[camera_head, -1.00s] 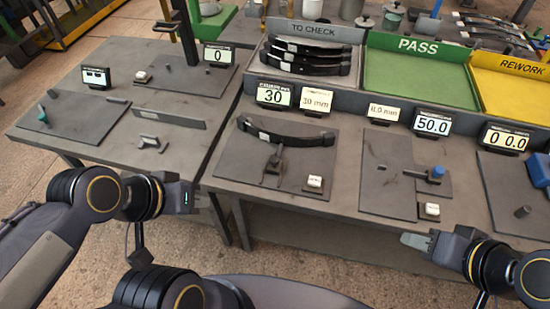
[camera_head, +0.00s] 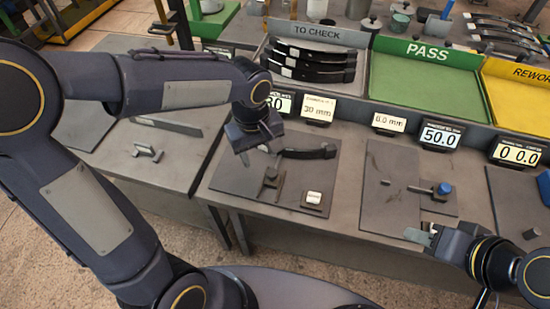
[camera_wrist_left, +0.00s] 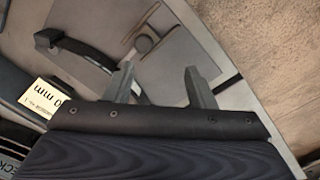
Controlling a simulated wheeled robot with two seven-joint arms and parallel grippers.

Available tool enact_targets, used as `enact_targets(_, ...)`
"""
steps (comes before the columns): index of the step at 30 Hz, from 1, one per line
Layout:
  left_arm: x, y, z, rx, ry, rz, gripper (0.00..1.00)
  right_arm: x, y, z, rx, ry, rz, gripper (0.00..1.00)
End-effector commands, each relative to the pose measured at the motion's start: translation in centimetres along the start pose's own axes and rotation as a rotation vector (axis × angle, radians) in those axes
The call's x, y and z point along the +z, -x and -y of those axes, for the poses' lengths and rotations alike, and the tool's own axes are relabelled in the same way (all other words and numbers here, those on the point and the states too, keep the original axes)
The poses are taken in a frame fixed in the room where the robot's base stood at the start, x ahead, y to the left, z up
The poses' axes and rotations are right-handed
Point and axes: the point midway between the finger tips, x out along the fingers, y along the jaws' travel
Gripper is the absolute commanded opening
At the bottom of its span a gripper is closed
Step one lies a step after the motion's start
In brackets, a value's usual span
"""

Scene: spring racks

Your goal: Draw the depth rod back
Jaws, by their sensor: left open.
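A horizontal rod with a blue knob (camera_head: 443,189) lies on the plate below the 50.0 display; I take it for the depth rod, but no label confirms this. My left gripper (camera_head: 258,154) is well to its left, above the other plate near a black leaf spring (camera_head: 308,152). In the left wrist view its two fingers (camera_wrist_left: 161,88) are open and empty. That view also shows the leaf spring (camera_wrist_left: 76,48) and a small grey fixture (camera_wrist_left: 149,38). My right gripper (camera_head: 424,234) hovers near the table's front edge, below the blue-knobbed rod; its jaw gap is unclear.
A white button block (camera_head: 314,197) and an upright fixture (camera_head: 270,181) stand on the left plate. Displays and cards, including the 50.0 display (camera_head: 441,135), line the back. Behind are the TO CHECK rack (camera_head: 318,34), green PASS tray (camera_head: 428,50) and yellow tray (camera_head: 520,70).

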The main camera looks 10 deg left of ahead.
Motion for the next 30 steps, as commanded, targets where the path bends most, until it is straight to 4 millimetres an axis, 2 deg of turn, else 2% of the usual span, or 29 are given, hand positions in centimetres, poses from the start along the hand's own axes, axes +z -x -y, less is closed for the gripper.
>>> enact_targets(1, 0.1, -0.9, -1.1, -0.025, 0.018, 0.003, 0.5, 0.0, 0.0, 0.0, 0.0, 0.0, 0.0, 0.36)
enact_targets(3, 0.1, -1.6, -2.1, -0.045, 0.047, 0.0, 0.5, 0.0, 0.1, 0.0, 0.0, 0.0, 0.0, 0.36)
enact_targets(6, 0.2, -2.3, -2.7, -0.059, 0.072, -0.003, 0.5, 0.0, 0.1, 0.0, 0.0, 0.0, 0.0, 0.36)
enact_targets(11, 0.2, -4.0, -2.7, -0.066, 0.079, -0.003, 0.5, -0.1, 0.2, 0.1, 0.0, 0.0, 0.0, 0.36)
enact_targets(21, 0.2, -9.0, -2.3, -0.065, 0.078, -0.003, 0.5, -0.3, 0.6, 0.3, 0.0, 0.0, 0.0, 0.36)
enact_targets(30, 0.1, -10.1, -2.3, -0.06, 0.079, -0.004, 0.5, -0.3, 0.6, 0.3, 0.0, 0.0, 0.0, 0.36)
